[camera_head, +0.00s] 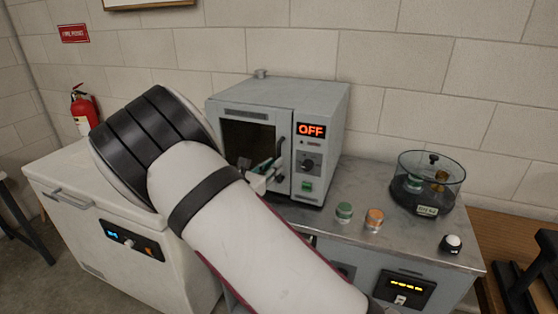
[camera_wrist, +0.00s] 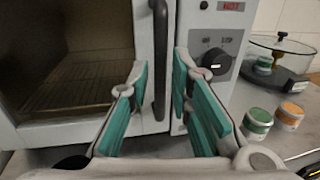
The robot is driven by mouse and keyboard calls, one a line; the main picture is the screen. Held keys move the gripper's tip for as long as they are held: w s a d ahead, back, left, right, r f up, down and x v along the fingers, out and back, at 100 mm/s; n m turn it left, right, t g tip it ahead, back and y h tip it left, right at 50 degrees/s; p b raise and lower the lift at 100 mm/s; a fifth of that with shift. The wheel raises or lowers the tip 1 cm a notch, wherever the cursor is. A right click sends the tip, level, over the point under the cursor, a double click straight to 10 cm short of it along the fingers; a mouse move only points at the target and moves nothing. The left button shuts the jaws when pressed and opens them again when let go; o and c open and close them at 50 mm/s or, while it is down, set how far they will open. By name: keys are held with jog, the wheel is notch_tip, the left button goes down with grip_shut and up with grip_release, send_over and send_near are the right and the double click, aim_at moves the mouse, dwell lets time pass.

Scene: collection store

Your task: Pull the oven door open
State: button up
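The grey oven (camera_head: 321,118) stands on the metal counter, its display reading OFF. Its door (camera_head: 234,113), with a dark window, appears shut; it also shows in the wrist view (camera_wrist: 143,45). The dark upright door handle (camera_wrist: 160,60) is at the door's right edge. My gripper (camera_wrist: 160,68) is open in front of the door, with teal-lined fingers on either side of the handle's lower part. Gaps show between handle and fingers, and I see no contact. In the head view my gripper (camera_head: 264,170) is partly hidden by my arm.
Right of the oven are a green-lidded jar (camera_head: 344,212), an orange-lidded jar (camera_head: 374,219) and a glass desiccator (camera_head: 428,185). A white chest (camera_head: 85,235) stands left. The oven's knob panel (camera_wrist: 219,62) is close to the right finger.

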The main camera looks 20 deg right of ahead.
aim_at(279, 179)
jog(key=shift+x, duration=2.05)
jog(key=shift+c, duration=0.3)
grip_shut()
